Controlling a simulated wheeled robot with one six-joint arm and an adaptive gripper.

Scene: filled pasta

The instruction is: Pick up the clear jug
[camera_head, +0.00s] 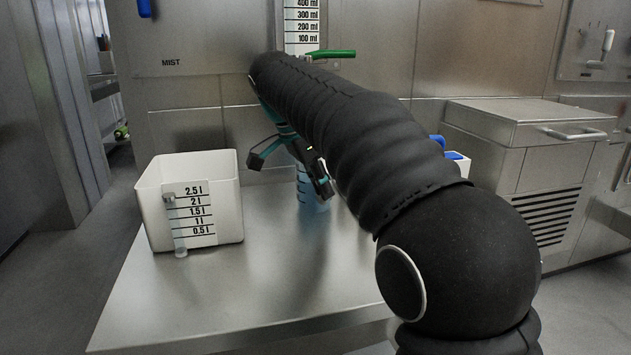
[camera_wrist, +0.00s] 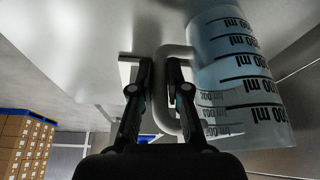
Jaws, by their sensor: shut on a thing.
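The clear jug (camera_wrist: 235,75) is bluish and see-through, with black ml markings, at the right of the wrist view. Its pale handle loop (camera_wrist: 163,108) passes between the two fingers of my gripper (camera_wrist: 160,75), which is shut on it. In the head view my gripper (camera_head: 291,172) is over the steel table, and only a blue part of the jug (camera_head: 313,200) shows beneath it. The rest of the jug is hidden by my gripper and arm. I cannot tell whether its base touches the table.
A white square container (camera_head: 190,195) with litre markings stands left on the steel table (camera_head: 255,290). A marked gauge (camera_head: 301,22) and a green lever (camera_head: 331,54) are on the back wall. A blue and white item (camera_head: 455,158) shows behind my arm. The table's front is clear.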

